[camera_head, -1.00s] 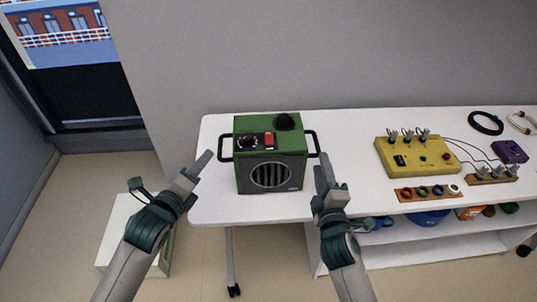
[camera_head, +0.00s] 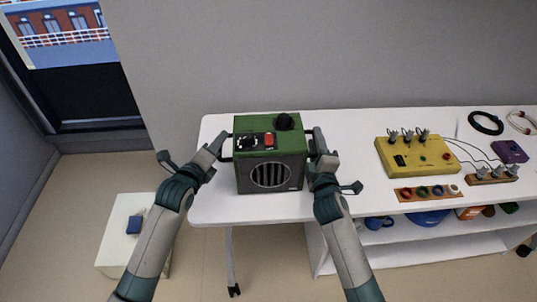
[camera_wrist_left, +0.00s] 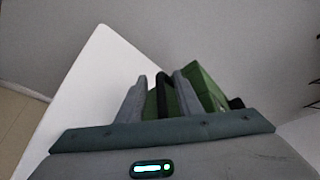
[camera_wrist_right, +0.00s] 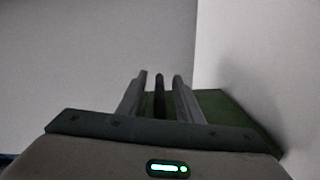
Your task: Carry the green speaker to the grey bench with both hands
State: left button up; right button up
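The green speaker (camera_head: 270,150), with a grey grille front, dials and a red switch, stands upright on the white table. It has a black handle on each side. My left gripper (camera_head: 222,143) is at its left handle; in the left wrist view the black handle (camera_wrist_left: 164,90) lies between the parted fingers. My right gripper (camera_head: 319,143) is at the right handle; in the right wrist view that handle (camera_wrist_right: 159,98) lies between the fingers with gaps on both sides. I cannot make out a bench that is clearly grey.
The white table (camera_head: 345,170) holds a yellow box (camera_head: 420,155) with wires, a ring strip (camera_head: 428,193), a purple box (camera_head: 510,151) and cable coils to the right. A low pale stand (camera_head: 108,258) with a blue item (camera_head: 134,225) is at lower left. A wall rises behind.

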pick_arm(q)
grip_shut()
pick_arm(e)
grip_shut()
pick_arm(q)
jog(key=shift+f, duration=0.1)
pick_arm(e)
jog(key=shift+r, duration=0.1)
dwell(0.8)
jog(key=shift+r, duration=0.15)
